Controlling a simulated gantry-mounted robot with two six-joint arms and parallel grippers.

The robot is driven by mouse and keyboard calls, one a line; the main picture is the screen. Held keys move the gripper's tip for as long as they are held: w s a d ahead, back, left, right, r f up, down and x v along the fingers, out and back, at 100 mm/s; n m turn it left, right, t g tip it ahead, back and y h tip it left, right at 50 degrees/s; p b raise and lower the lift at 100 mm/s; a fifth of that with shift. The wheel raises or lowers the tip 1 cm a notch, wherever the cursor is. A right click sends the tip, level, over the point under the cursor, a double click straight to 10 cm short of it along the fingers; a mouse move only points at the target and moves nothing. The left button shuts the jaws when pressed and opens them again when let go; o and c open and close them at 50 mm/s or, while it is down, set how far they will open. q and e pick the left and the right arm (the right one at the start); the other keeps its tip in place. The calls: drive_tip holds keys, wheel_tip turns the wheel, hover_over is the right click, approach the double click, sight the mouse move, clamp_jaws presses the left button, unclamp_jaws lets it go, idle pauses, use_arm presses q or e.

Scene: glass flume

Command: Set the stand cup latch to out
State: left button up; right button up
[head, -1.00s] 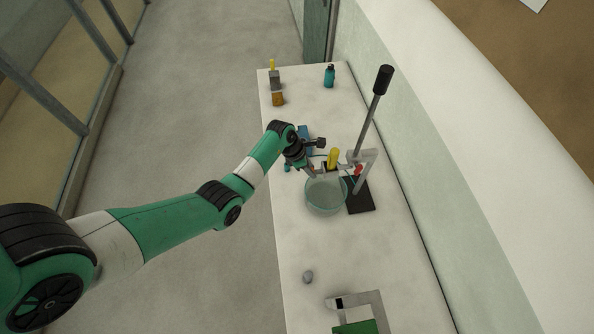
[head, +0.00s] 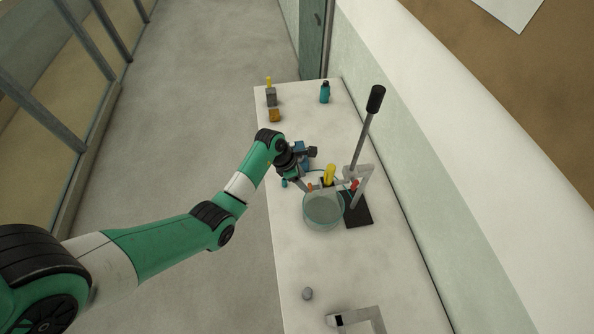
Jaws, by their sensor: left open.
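The stand (head: 358,212) has a dark base, a grey frame and a long lever with a black grip (head: 375,99) that points up and leans right. A round greenish glass bowl (head: 323,212) sits at its left side. A yellow handle (head: 329,174) and small red and orange parts show at the stand's crossbar; I cannot tell which part is the cup latch. My left gripper (head: 303,186) is open at the left end of the crossbar, just above the bowl's far rim. I cannot tell whether it touches anything. My right gripper is not in view.
On the white bench (head: 294,262), a teal bottle (head: 324,93), a grey block (head: 271,97) and an orange block (head: 274,116) stand at the far end. A grey stone (head: 307,294) and a grey bracket (head: 355,318) lie near. The wall runs along the right.

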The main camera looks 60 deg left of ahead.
use_arm(q)
drive_tip(key=d+v, duration=0.1)
drive_tip(key=v, duration=0.6)
drive_tip(key=shift+a, duration=0.55)
